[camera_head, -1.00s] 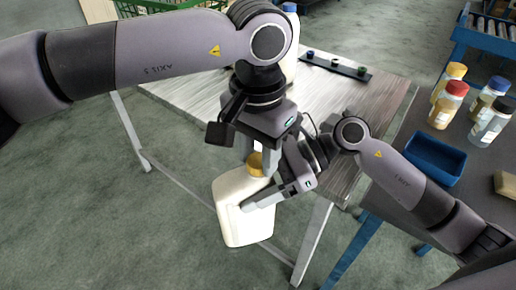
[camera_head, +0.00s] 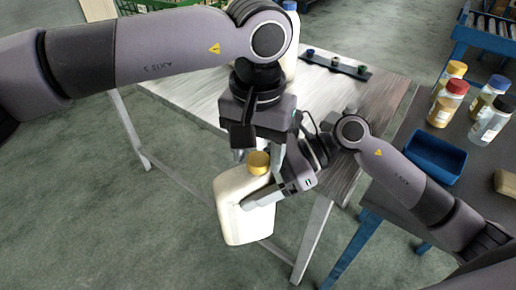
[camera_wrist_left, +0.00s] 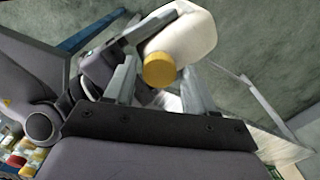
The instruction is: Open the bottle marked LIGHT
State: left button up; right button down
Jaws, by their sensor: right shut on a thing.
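A cream jug-shaped bottle (camera_head: 236,222) with a yellow cap (camera_head: 258,163) is held slightly tilted, in front of the steel table. No marking is readable on its visible side. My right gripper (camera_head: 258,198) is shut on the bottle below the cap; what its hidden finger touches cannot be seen. My left gripper (camera_head: 258,156) points down above the bottle, fingers apart, one on each side of the cap. In the left wrist view the cap (camera_wrist_left: 160,69) sits between the open fingertips (camera_wrist_left: 160,72), with gaps at both sides. The cap is on the bottle.
A steel table (camera_head: 190,98) stands behind, bearing a dark strip with small caps (camera_head: 335,64) and a bottle with a blue cap (camera_head: 290,8), partly hidden by my left arm. At right are a blue bin (camera_head: 436,158) and several small capped bottles (camera_head: 447,104).

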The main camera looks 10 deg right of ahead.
pick_arm(q)
notch_tip(320, 180, up, 4)
jog(key=shift+r, duration=0.35)
jog(key=shift+c, duration=1.2)
notch_tip(320, 180, up, 3)
jog(key=m, duration=0.3)
jog(key=shift+f, duration=3.9)
jog(key=c, duration=0.9)
